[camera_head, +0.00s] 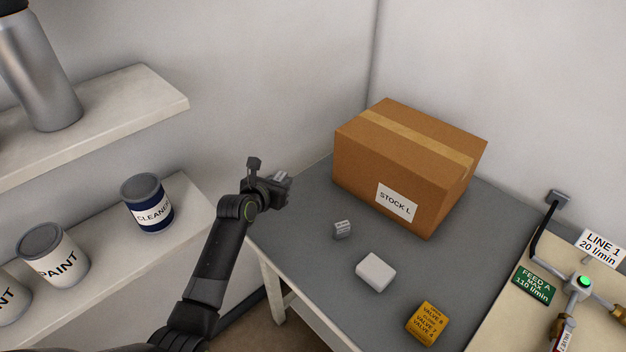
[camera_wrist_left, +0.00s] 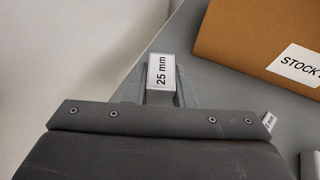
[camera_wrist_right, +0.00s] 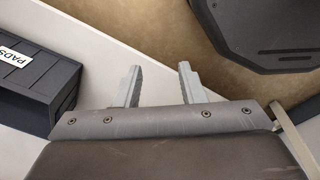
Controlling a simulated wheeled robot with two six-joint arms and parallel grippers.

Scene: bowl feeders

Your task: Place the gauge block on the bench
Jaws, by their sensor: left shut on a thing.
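In the head view my left gripper (camera_head: 282,181) is over the back left edge of the grey bench (camera_head: 304,219). The height of the block above the bench is hard to tell. A second small grey block (camera_head: 342,229) stands on the bench; part of a label ending in mm shows in the left wrist view (camera_wrist_left: 268,121). My right gripper (camera_wrist_right: 160,86) is open and empty, seen only in its own wrist view.
A carton marked STOCK (camera_head: 397,170) stands at the back of the bench. Shelves with cans (camera_head: 147,203) are left. A dark PADS bin (camera_wrist_right: 38,88) is beside my right gripper.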

